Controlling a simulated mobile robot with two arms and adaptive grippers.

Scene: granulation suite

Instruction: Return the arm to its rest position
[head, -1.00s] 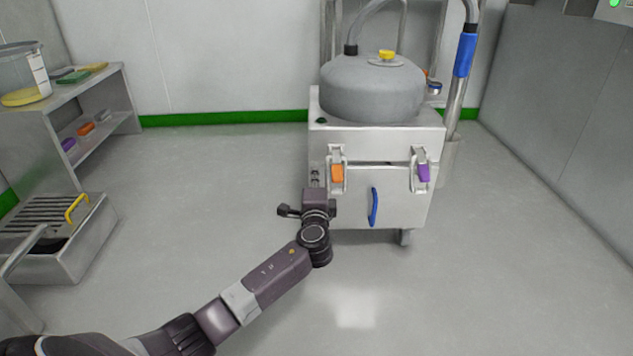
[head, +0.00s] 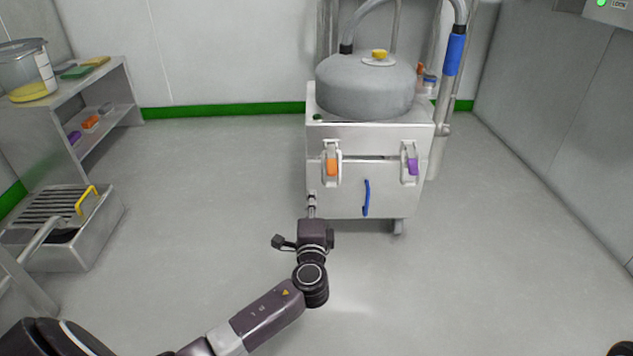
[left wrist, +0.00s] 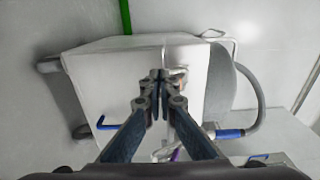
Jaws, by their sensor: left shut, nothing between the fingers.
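My left arm (head: 268,318) reaches in from the bottom left of the head view. My left gripper (head: 311,198) is at its end, in front of the lower left part of a white wheeled cabinet (head: 350,203). In the left wrist view the two fingers (left wrist: 157,76) are together and empty, with the cabinet (left wrist: 95,85) behind them. I cannot tell the exact gap to the cabinet. My right gripper does not show.
The cabinet carries a grey dome (head: 365,88), an orange latch (head: 332,167), a purple latch (head: 412,167) and a blue handle (head: 366,198). A shelf unit (head: 125,85) and a metal grated box (head: 98,232) stand at the left. The floor between is clear.

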